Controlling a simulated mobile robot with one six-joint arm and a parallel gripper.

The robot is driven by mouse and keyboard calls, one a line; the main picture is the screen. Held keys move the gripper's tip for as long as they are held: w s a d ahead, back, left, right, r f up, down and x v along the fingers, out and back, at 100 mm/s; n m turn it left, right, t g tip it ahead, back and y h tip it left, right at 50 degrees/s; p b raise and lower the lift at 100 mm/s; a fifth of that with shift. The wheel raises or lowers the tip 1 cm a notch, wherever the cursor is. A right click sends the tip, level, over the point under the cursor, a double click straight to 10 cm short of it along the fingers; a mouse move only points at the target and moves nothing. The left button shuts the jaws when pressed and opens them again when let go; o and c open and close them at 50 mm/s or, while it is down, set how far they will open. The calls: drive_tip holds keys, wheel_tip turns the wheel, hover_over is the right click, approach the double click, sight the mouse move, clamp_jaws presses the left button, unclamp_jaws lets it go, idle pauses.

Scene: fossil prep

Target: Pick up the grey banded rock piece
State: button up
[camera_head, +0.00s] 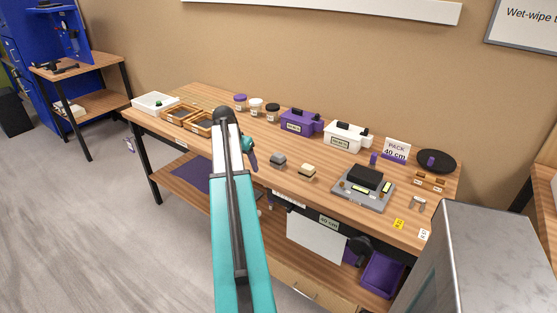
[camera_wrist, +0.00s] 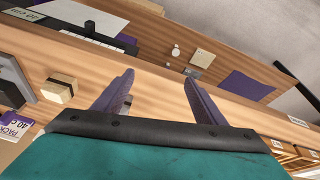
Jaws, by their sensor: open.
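The grey banded rock piece (camera_head: 278,160) is a small grey block on the wooden workbench, right of my gripper (camera_head: 250,152) in the head view. A cream block (camera_head: 308,172) lies to its right. In the wrist view my gripper (camera_wrist: 159,78) has its two purple fingers spread, with only bare wood and the bench edge between them. A small grey patch behind the left finger may be the grey piece, mostly hidden. The cream block with its dark band (camera_wrist: 58,89) shows farther left there.
Wooden trays (camera_head: 178,115), a white bin (camera_head: 154,104), lidded jars (camera_head: 257,107), a purple box (camera_head: 299,121) and a white box (camera_head: 347,136) line the bench. A grey scale (camera_head: 351,196) bearing a black block stands right. The bench front is fairly clear around the two blocks.

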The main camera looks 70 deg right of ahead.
sight(276, 157)
drive_tip(key=s+d+r+m, duration=0.2)
drive_tip(key=s+d+r, duration=0.4)
drive_tip(key=r, duration=0.3)
drive_tip(key=shift+s+d+r+h, duration=0.2)
drive_tip(key=shift+s+d+h, duration=0.2)
drive_tip(key=shift+s, duration=0.5)
drive_tip(key=shift+f, duration=0.15)
drive_tip(key=shift+p+x, duration=0.9)
drive_tip(key=shift+x, duration=3.3)
drive_tip(key=shift+s, duration=0.1)
drive_tip(key=shift+f, duration=0.1)
drive_tip(key=shift+s+p+x, duration=0.1)
drive_tip(key=shift+p+x, duration=0.35)
drive_tip(key=shift+x, duration=0.8)
drive_tip(key=shift+s+p+x, duration=0.15)
drive_tip(key=shift+p+x, duration=0.25)
drive_tip(key=shift+x, duration=0.8)
drive_tip(key=c, duration=1.4)
